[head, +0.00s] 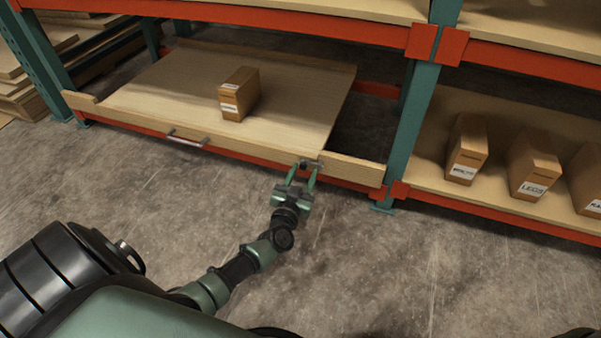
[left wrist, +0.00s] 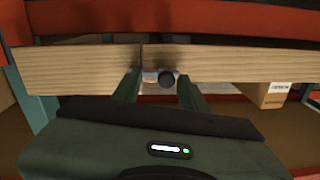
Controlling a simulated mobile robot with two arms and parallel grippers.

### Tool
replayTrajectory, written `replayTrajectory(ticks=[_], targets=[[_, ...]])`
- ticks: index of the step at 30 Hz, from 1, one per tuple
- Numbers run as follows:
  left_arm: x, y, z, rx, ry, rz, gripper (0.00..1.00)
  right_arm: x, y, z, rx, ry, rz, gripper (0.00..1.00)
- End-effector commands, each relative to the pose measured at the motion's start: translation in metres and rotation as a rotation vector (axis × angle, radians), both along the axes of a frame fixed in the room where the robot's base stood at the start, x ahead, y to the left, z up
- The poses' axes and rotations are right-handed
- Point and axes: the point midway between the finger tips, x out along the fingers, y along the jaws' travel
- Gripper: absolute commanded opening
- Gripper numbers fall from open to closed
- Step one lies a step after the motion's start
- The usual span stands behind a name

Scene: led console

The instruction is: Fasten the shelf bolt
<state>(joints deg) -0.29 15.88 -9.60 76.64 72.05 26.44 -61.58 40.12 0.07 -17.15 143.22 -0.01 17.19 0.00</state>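The shelf bolt (head: 311,163) is a small metal slide with a dark round knob. It sits on the wooden front edge of the pull-out shelf (head: 165,95), beside the seam with a short fixed board (head: 355,171). The left wrist view shows the knob (left wrist: 167,79) and a pale metal plate near the seam. My left gripper (head: 303,174) is at the bolt, its two fingers apart with the knob between them. I see a gap beside the knob; contact is not clear. Whether the bolt crosses the seam I cannot tell. My right gripper is out of view.
A cardboard box (head: 239,93) stands on the pull-out shelf. A metal handle (head: 187,138) is on its front. A teal post (head: 414,125) stands right of the bolt, with several boxes (head: 533,165) beyond. Orange beams run above and below. The concrete floor in front is clear.

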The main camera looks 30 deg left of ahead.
Motion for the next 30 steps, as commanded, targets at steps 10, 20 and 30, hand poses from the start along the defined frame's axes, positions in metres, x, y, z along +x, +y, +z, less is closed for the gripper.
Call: replayTrajectory(ticks=[10, 20, 30], targets=[[-0.005, 0.001, 0.002, 0.001, 0.000, 0.005, 0.42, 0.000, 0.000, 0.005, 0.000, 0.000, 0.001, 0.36], [-0.056, -0.015, 0.004, 0.001, 0.002, 0.002, 0.42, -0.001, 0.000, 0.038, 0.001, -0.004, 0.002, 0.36], [-0.075, -0.021, 0.001, 0.001, -0.002, 0.001, 0.42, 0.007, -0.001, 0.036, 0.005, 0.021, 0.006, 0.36]])
